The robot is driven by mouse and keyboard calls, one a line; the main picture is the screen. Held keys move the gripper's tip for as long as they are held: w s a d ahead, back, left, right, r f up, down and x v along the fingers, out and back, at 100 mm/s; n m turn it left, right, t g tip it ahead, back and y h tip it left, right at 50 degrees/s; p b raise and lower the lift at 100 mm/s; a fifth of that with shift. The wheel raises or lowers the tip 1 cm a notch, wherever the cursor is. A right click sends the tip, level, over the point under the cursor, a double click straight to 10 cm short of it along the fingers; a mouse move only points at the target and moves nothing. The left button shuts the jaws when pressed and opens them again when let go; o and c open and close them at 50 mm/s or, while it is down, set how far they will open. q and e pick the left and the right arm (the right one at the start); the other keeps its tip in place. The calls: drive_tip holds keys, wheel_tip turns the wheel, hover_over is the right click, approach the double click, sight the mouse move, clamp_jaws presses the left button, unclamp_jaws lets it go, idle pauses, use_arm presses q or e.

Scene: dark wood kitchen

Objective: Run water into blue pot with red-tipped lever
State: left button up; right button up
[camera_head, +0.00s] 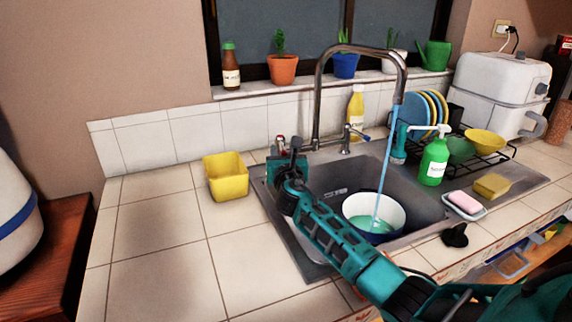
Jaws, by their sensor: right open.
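The blue pot (385,237) has a white inside and sits in the sink basin. A stream of water (385,160) falls from the tall curved faucet (318,95) into the pot, and some water stands in it. A lever with a small red part (279,139) shows at the left of the faucet, just behind my right gripper (284,158). My right gripper is open at the back left of the sink; whether it touches the lever I cannot tell. A lever with a blue tip (365,137) is right of the faucet. My left gripper is out of view.
A yellow tub (226,178) stands left of the sink. A green soap bottle (434,161), a dish rack with plates (428,107) and bowls, a pink soap bar (465,202) and a sponge (491,186) are on the right.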

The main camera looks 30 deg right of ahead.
drive_tip(key=p+v, duration=0.1)
drive_tip(key=v, duration=1.1)
drive_tip(key=shift+s+p, duration=0.15)
drive_tip(key=shift+p, duration=0.15)
idle(6.5)
